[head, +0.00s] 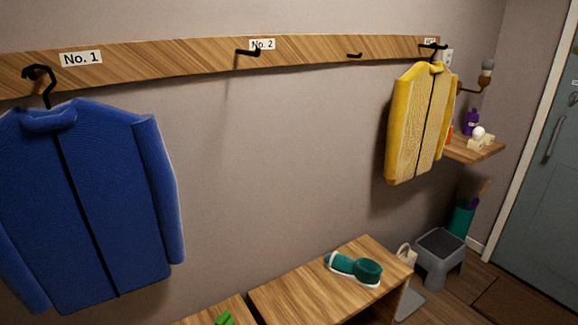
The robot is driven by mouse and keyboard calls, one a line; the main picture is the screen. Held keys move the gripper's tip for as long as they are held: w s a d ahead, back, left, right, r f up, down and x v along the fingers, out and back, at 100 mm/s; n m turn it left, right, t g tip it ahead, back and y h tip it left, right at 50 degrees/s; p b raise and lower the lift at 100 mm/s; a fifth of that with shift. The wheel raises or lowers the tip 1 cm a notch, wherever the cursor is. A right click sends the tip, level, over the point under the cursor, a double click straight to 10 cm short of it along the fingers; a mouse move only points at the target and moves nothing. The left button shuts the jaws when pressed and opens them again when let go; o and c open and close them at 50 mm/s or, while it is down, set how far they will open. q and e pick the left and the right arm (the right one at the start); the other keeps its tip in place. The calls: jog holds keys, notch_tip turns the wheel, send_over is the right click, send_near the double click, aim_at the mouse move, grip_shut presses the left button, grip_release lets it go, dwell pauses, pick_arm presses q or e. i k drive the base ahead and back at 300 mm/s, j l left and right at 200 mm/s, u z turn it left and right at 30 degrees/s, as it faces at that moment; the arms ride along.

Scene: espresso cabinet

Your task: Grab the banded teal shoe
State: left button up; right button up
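The banded teal shoe (354,268) lies on the right part of a wooden bench top (305,291), near its right end. It is teal with a pale band across it and a white sole. No gripper of mine shows in the head view.
A green object (224,319) is cut off at the bottom edge. A blue jacket (95,205) and a yellow jacket (420,120) hang from the wall rail (200,58). A grey stool (440,247) stands right of the bench. The bench around the shoe is clear.

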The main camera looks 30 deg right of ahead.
aim_at(367, 273)
jog(key=z, duration=0.4)
jog(key=l+z, duration=0.1)
jog(key=z, duration=0.65)
jog(key=l+z, duration=0.1)
jog(key=z, duration=0.3)
jog(key=i+l, duration=0.25)
jog(key=i+l+u, duration=0.15)
jog(key=i+l, duration=0.15)
jog(key=l, duration=0.15)
jog(key=i+l, duration=0.25)
jog(key=l, duration=0.15)
jog(key=i+l+u, duration=0.15)
jog(key=l, duration=0.25)
jog(key=i, duration=0.1)
